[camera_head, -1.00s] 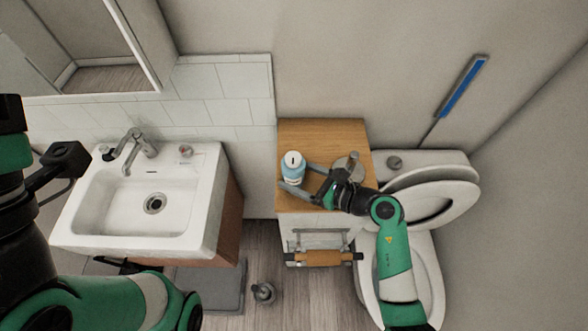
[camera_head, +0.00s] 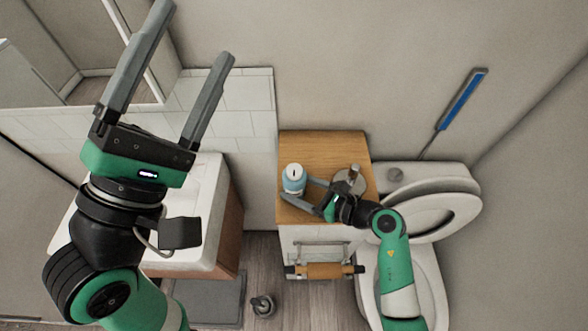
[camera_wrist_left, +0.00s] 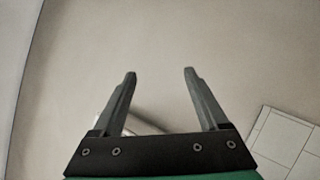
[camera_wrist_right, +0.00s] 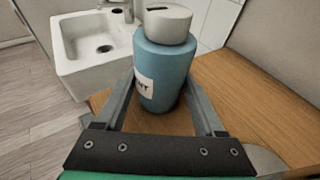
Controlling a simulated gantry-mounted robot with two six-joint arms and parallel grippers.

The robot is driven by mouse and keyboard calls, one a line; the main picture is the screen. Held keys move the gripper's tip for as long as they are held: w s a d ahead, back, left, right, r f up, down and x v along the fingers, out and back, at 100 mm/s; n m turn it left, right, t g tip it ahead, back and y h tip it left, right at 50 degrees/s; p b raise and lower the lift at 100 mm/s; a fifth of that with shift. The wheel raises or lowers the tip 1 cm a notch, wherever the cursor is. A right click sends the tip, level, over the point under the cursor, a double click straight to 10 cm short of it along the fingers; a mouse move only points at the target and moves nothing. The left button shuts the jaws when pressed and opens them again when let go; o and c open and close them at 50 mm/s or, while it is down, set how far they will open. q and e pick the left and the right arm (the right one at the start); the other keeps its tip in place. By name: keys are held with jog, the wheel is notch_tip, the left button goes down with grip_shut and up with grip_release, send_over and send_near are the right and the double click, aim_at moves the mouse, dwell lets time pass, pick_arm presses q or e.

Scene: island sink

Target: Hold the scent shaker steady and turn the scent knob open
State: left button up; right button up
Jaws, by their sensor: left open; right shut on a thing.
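The scent shaker (camera_head: 293,183) is a small light-blue bottle upright near the left edge of a wooden cabinet top. Its white scent knob (camera_head: 294,170) is on top, with a dark slot. In the right wrist view the shaker (camera_wrist_right: 165,78) stands between the fingers, with a label partly visible and the knob (camera_wrist_right: 168,25) above them. My right gripper (camera_head: 297,189) is shut on the shaker's body. My left gripper (camera_head: 196,34) is open and empty, raised over the sink area with its fingers pointing up, well left of the shaker.
A small metal object (camera_head: 350,180) stands on the cabinet top (camera_head: 320,150) right of the shaker. The toilet (camera_head: 430,215) is to the right. The sink (camera_head: 205,210) is at left, partly hidden by my left arm. A paper holder (camera_head: 325,270) is on the cabinet front.

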pick_arm(q)
notch_tip(320, 180, down, 14)
jog(key=w+d+n+g+h, duration=0.1)
jog(key=w+d+n+g, duration=0.25)
jog(key=n, duration=0.45)
jog(key=n+g+y, duration=0.1)
jog(key=n+g, duration=0.2)
jog(key=n, duration=0.3)
send_near(290, 177)
jog(key=shift+m, duration=0.3)
jog(key=x, duration=1.2)
jog(key=shift+a, duration=0.1)
jog(key=shift+f+y, duration=0.1)
jog(key=shift+y, duration=0.2)
grip_shut()
